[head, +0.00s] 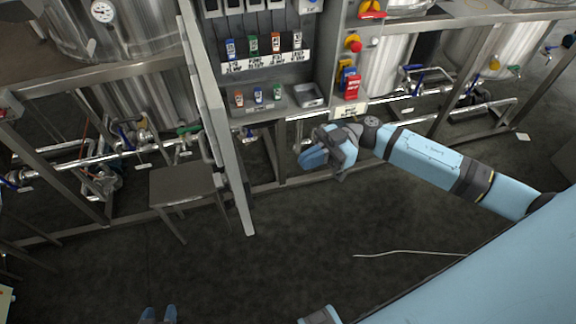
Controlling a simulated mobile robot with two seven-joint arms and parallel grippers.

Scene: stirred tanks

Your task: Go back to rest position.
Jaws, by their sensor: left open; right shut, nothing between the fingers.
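My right arm reaches in from the right. Its gripper (313,157) is shut and empty, in front of the lower part of the control cabinet, left of the pipes under the tank. My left gripper (159,315) shows only as two pale blue fingertips at the bottom edge, with a gap between them. It is open and empty over the dark floor. The rest of the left gripper is out of the picture.
An open grey cabinet (277,75) holds rows of coloured tags, with its door (226,150) swung outward. A small metal table (186,186) stands left of the door. Steel tanks (125,30) and pipes line the back. A thin pale cable (410,252) lies on the clear dark floor.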

